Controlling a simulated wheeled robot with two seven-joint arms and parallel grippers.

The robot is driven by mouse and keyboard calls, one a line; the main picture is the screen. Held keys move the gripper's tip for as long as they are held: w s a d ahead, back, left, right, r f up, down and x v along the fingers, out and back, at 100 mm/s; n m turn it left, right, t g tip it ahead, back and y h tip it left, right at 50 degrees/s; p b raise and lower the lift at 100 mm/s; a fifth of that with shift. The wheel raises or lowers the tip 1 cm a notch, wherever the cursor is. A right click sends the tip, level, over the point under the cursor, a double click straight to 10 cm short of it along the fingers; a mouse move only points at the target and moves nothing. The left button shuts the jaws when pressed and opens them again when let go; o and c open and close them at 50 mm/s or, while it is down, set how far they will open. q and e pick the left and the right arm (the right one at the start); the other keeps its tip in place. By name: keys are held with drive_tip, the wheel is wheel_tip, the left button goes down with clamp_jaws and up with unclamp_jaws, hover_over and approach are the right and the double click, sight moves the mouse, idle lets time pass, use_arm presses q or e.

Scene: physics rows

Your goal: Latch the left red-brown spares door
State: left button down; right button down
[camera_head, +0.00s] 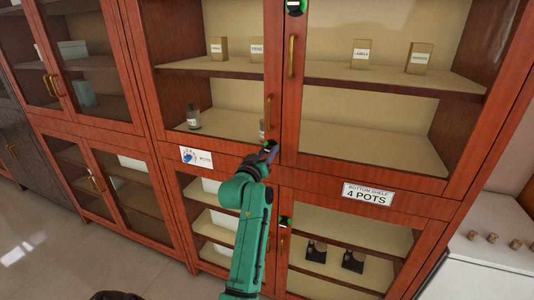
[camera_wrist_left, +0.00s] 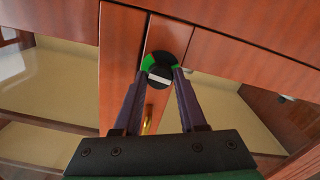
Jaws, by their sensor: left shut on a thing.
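The red-brown cabinet has a left upper glass door (camera_head: 215,72) with a brass handle (camera_head: 268,112); it looks flush with its frame. I cannot read which door is marked spares. My left gripper (camera_head: 269,150) is at this door's lower right corner. In the left wrist view my left gripper (camera_wrist_left: 160,77) has its fingertips on both sides of a round black latch knob (camera_wrist_left: 160,60) with green patches and a white bar. The bar lies roughly crosswise in that view. The gripper is shut on this knob. In the head view the gripper mostly hides it. My right gripper is not in view.
Another black-and-green latch (camera_head: 294,6) sits above, and one (camera_head: 286,222) below. The right upper door (camera_head: 385,95) has a brass handle close by. A sign (camera_head: 367,194) reads "4 POTS". A white counter (camera_head: 490,240) stands at the right; floor is open at lower left.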

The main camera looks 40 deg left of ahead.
use_arm(q)
drive_tip(key=m, duration=0.4)
drive_tip(key=shift+p, duration=0.4)
drive_tip(key=m+p, duration=0.1)
drive_tip(key=m, duration=0.3)
drive_tip(key=shift+m, duration=0.4)
drive_tip(key=m, duration=0.3)
drive_tip(key=shift+m+p, duration=0.3)
drive_tip(key=shift+m, duration=2)
drive_tip(key=shift+c, duration=2.3)
unclamp_jaws()
